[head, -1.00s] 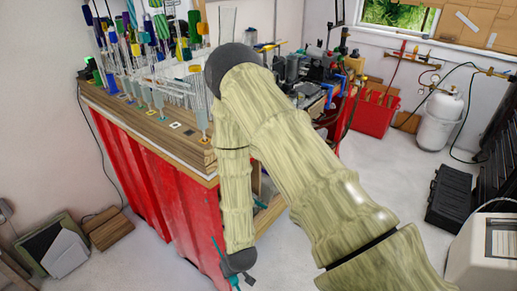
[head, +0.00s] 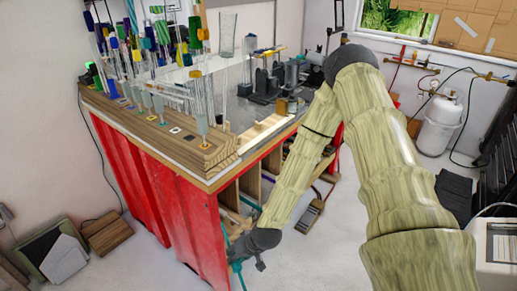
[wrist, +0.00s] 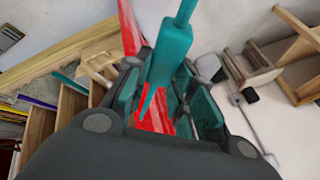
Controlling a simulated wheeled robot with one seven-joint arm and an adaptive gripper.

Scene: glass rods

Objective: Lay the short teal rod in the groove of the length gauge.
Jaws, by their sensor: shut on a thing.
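My gripper (head: 243,258) hangs low beside the front end of the red bench, below its top. In the wrist view my gripper (wrist: 160,105) is shut on a teal rod (wrist: 172,50), which runs up out of the top of the picture and narrows to a point between the teal-padded fingers. The rod also shows as a thin teal piece (head: 240,277) below the gripper in the head view. A pale wooden strip (head: 265,133) on the bench's near right edge may be the length gauge; I cannot make out its groove.
The bench top (head: 250,112) carries a wooden rack (head: 185,138) crowded with upright glass rods, and metal tools behind. Wooden bins under the bench (wrist: 70,105) hold coloured rods, including another teal one (wrist: 68,79). A gas cylinder (head: 438,122) stands right; floor between is mostly open.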

